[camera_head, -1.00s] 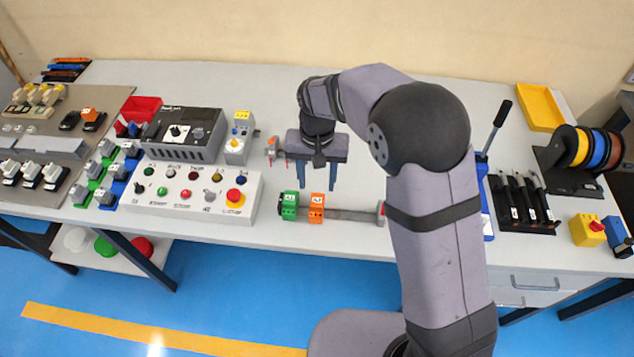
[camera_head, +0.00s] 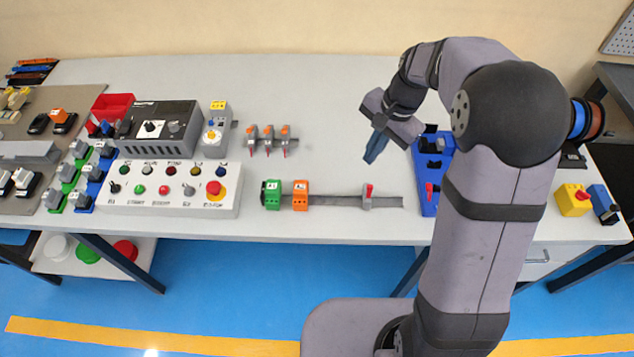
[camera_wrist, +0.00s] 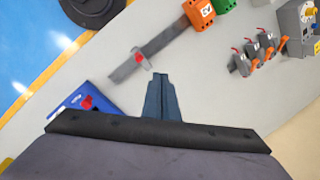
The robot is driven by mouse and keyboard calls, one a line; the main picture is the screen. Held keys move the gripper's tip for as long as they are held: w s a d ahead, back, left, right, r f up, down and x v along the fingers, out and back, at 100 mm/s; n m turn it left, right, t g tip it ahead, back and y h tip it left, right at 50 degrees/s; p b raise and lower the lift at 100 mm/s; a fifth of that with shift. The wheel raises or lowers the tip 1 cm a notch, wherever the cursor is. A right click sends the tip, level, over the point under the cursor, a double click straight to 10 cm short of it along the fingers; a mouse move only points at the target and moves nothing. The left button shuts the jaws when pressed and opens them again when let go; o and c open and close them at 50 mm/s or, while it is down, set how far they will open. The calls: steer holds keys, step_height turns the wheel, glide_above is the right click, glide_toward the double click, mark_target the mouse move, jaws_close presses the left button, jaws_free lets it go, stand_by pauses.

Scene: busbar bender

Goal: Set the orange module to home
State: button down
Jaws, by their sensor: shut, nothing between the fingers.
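The orange module (camera_head: 301,195) sits on the grey rail (camera_head: 335,200) near its left end, right beside the green module (camera_head: 271,194). A grey stop with a red lever (camera_head: 368,196) stands on the rail toward its right end. My gripper (camera_head: 370,160) is shut and empty, above the table, behind and to the right of the rail stop. In the wrist view the shut fingers (camera_wrist: 160,80) point toward the stop (camera_wrist: 140,60), apart from it; the orange module (camera_wrist: 199,13) shows at the top edge.
A blue fixture with red parts (camera_head: 430,160) lies right of the rail. Several small grey and orange levers (camera_head: 268,135) stand behind the modules. A control panel with buttons (camera_head: 180,190) is at left. The table between levers and gripper is clear.

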mark_target(301, 193)
steer(key=shift+s+a+m+g+y, duration=0.1)
steer(key=shift+s+a+m+y, duration=0.25)
steer(key=shift+a+m, duration=0.85)
steer(key=shift+s+a+m+g+y, duration=0.1)
steer(key=shift+s+a+m+y, duration=0.35)
steer(key=shift+m, duration=1.35)
steer(key=shift+s+a+m+g+y, duration=0.1)
steer(key=shift+s+a+m+y, duration=0.2)
steer(key=shift+a+m, duration=0.9)
steer(key=shift+d+m, duration=0.3)
steer(key=shift+d, duration=0.05)
steer(key=p+x, duration=0.1)
steer(key=x, duration=0.8)
steer(key=shift+s+a+f, duration=0.1)
steer(key=shift+f, duration=0.15)
steer(key=a+p, duration=0.2)
steer(key=a, duration=0.1)
steer(key=shift+a+f, duration=0.15)
steer(key=shift+a, duration=0.4)
